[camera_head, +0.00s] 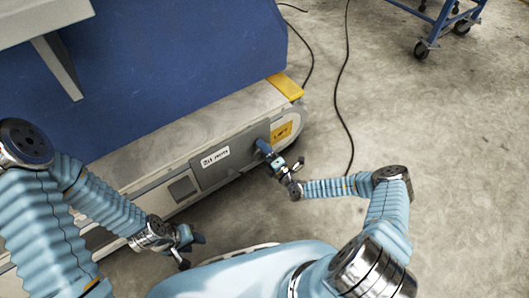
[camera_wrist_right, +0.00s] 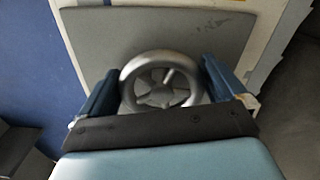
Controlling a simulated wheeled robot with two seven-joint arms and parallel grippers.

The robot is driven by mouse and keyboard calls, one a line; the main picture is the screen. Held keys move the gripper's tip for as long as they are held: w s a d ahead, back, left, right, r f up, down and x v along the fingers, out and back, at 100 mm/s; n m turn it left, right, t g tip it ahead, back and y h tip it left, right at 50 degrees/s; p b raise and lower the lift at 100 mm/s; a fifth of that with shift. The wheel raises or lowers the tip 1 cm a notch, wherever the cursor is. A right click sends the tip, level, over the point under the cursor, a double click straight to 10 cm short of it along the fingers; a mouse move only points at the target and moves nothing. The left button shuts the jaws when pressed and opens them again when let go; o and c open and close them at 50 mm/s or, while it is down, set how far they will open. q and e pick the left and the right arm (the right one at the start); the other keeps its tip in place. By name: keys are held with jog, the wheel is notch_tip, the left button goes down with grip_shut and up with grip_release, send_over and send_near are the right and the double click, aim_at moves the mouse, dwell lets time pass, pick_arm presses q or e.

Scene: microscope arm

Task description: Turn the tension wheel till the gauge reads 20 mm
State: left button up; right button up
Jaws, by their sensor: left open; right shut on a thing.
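The tension wheel (camera_wrist_right: 160,82) is a silver spoked handwheel on a grey plate in the right wrist view. My right gripper's blue fingers (camera_wrist_right: 160,90) stand on its left and right sides, shut on its rim. In the head view my right gripper (camera_head: 266,151) is at the side of the machine and hides the wheel. A white strip with dark characters (camera_head: 215,157), perhaps the gauge, is on the grey panel to its left; I cannot read it surely. My left gripper (camera_head: 192,241) is open and empty, low in front of the machine.
The long grey machine bed (camera_head: 150,155) has a blue body (camera_head: 190,70) behind it and a yellow end cap (camera_head: 286,86). A yellow label (camera_head: 281,132) is near my right gripper. Black cables (camera_head: 340,100) lie on the floor. A blue wheeled cart (camera_head: 436,25) stands far right.

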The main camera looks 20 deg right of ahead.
jog(key=shift+s+f+m, duration=0.1)
jog(key=shift+f+m, duration=0.1)
jog(key=shift+m, duration=0.8)
jog(key=o, duration=0.6)
jog(key=p+v, duration=0.1)
jog(key=v, duration=1.2)
jog(key=shift+s, duration=0.4)
jog(key=shift+d+r, duration=0.1)
jog(key=shift+r, duration=0.05)
